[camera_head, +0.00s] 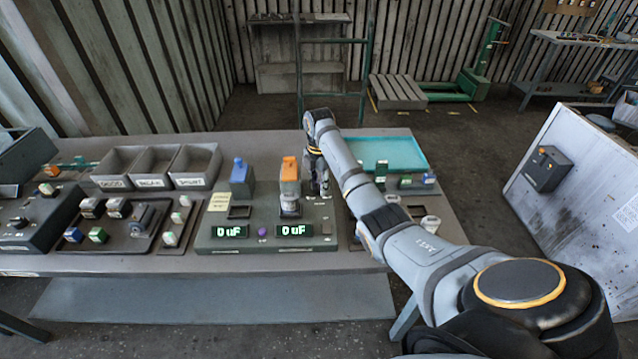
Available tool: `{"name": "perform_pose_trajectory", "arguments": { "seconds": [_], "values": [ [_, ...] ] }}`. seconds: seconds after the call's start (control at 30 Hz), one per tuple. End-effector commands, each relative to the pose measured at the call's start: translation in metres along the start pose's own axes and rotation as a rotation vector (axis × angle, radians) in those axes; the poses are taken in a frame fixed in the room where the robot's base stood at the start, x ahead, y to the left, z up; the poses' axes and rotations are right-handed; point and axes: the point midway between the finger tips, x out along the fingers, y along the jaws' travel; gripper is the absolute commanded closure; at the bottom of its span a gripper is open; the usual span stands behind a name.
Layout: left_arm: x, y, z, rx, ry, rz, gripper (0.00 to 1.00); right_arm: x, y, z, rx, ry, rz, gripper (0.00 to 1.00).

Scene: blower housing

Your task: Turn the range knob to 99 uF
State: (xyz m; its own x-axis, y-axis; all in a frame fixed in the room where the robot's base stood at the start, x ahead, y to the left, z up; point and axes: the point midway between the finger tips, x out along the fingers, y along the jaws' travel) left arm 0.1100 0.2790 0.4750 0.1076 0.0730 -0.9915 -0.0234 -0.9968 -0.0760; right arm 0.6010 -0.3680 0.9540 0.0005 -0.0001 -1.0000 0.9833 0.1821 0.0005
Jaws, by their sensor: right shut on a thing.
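The grey test unit (216,244) stands at the table's front middle. Its two displays, left (230,231) and right (295,230), each read 0 uF in green. A purple button (262,232) sits between them. A blue-topped block (239,174) and an orange-topped block (289,172) stand upright on the unit. My right gripper (320,186) points down just right of the orange-topped block. It is shut on a small part at the unit's top right, apparently the range knob, which the fingers mostly hide. Its setting cannot be read. My left gripper is not in view.
Three grey bins (153,166) stand at the back left, behind a tray (130,243) of small parts. A teal tray (392,153) lies at the back right, behind my right arm. Small parts, including a green-topped one (381,168), stand to the right of the unit.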

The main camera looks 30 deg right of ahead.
Motion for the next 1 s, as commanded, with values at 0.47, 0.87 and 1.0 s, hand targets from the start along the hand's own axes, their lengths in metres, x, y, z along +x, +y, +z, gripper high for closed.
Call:
{"name": "perform_pose_trajectory", "arguments": {
  "seconds": [0.47, 0.87, 1.0],
  "values": [
    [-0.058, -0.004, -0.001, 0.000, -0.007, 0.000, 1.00, -0.006, -0.001, 0.000, 0.379, 0.000, -0.004, 1.00],
    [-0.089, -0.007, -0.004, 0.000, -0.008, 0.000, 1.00, -0.004, -0.001, 0.000, 0.759, 0.000, -0.002, 1.00],
    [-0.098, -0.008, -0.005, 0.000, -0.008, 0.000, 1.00, -0.003, -0.001, 0.000, 0.892, 0.000, -0.002, 1.00]
  ]
}}
